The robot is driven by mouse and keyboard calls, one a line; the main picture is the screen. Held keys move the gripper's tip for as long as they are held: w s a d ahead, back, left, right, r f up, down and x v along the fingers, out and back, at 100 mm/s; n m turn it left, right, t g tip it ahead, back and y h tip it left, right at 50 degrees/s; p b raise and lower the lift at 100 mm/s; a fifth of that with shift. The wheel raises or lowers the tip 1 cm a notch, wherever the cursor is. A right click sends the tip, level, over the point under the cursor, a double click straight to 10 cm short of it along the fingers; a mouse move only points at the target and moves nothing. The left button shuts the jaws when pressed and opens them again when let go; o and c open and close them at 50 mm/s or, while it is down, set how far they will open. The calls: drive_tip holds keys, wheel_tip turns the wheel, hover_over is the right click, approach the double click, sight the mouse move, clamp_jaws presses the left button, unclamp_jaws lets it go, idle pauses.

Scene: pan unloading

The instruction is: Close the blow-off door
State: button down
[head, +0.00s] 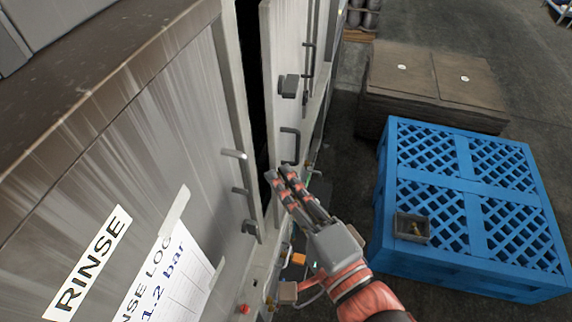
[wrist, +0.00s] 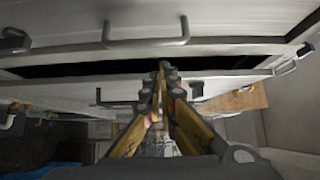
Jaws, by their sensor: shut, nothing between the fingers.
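A pale door panel (head: 282,70), which I take to be the blow-off door, stands ajar, with a dark narrow gap between it and the grey cabinet marked RINSE. A bar handle (head: 290,145) is on its outer face. No lettering on this panel is readable. My gripper (head: 275,175) is shut and empty, its fingertips close to the lower part of the panel; I cannot tell if they touch it. In the wrist view my gripper (wrist: 164,72) points at the dark gap (wrist: 90,70) between pale panels.
The RINSE cabinet (head: 150,130) with latches along its edge fills the left. A blue pallet stack (head: 470,170) with a small grey box (head: 411,228) stands close on the right. Brown stacked sheets (head: 430,85) lie behind it. Dark floor shows at the upper right.

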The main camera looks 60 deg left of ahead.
drive_tip(key=w+a+f+m+h+p, duration=0.15)
drive_tip(key=w+f, duration=0.25)
drive_tip(key=w, duration=0.5)
drive_tip(key=w+a+f+m+g, duration=0.1)
drive_tip(key=w+a+f, duration=0.25)
drive_tip(key=w, duration=0.45)
drive_tip(key=w+a+f+m+p, duration=0.1)
drive_tip(key=w+f, duration=0.3)
drive_tip(key=w, duration=0.5)
drive_tip(key=m+g+h, duration=0.4)
drive_tip(key=g, duration=1)
approach(278, 156)
drive_tip(key=b+x, duration=0.4)
drive_tip(key=x, duration=0.2)
drive_tip(key=shift+s+a+r, duration=0.1)
drive_tip(key=shift+s+a, duration=0.2)
